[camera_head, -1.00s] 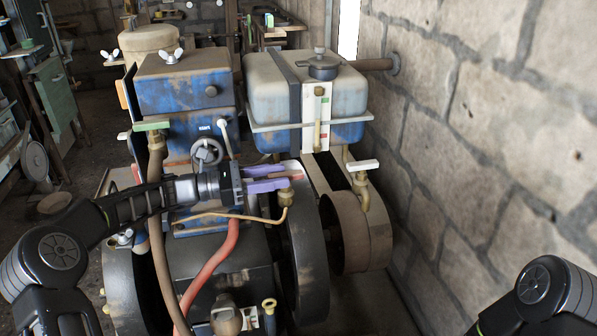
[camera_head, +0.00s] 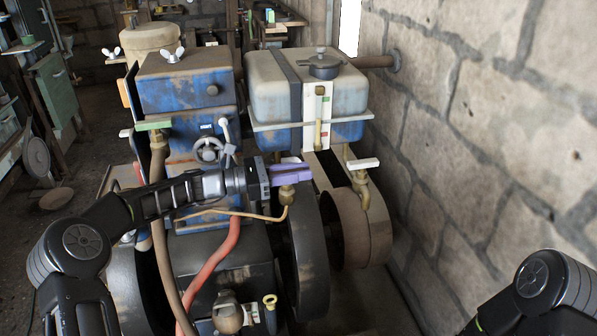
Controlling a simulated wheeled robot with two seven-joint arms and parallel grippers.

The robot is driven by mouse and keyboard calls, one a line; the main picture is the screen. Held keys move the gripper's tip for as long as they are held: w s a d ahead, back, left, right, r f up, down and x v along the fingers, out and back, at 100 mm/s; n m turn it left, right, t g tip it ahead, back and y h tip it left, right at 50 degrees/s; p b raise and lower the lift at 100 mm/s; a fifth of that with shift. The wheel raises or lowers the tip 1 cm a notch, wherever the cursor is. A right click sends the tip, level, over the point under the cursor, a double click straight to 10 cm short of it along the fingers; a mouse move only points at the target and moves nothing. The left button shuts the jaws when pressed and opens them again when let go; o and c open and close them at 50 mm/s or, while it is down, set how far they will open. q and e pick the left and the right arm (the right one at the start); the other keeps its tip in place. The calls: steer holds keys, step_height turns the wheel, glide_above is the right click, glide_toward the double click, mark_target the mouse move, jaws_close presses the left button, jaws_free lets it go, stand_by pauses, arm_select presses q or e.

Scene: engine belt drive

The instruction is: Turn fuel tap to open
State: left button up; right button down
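The tap with a brass body (camera_head: 287,193) stands on the engine's right side, above the dark wheel, in the head view. A thin copper pipe runs left from it. My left gripper (camera_head: 291,172), with purple fingers, is at the top of this tap. The near finger covers the tap's handle, so I cannot see how the handle lies. A pale edge shows just above the fingers. Whether the fingers are closed on the handle is not clear. My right arm shows at the lower right, but its gripper is out of view.
Another tap with a white handle (camera_head: 362,163) is to the right, below the blue-and-white tank (camera_head: 271,88). A tap with a green handle (camera_head: 153,124) is at the left. A handwheel (camera_head: 208,150) is behind my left wrist. A stone wall (camera_head: 480,130) bounds the right side.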

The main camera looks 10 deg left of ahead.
arm_select(q)
jaws_close()
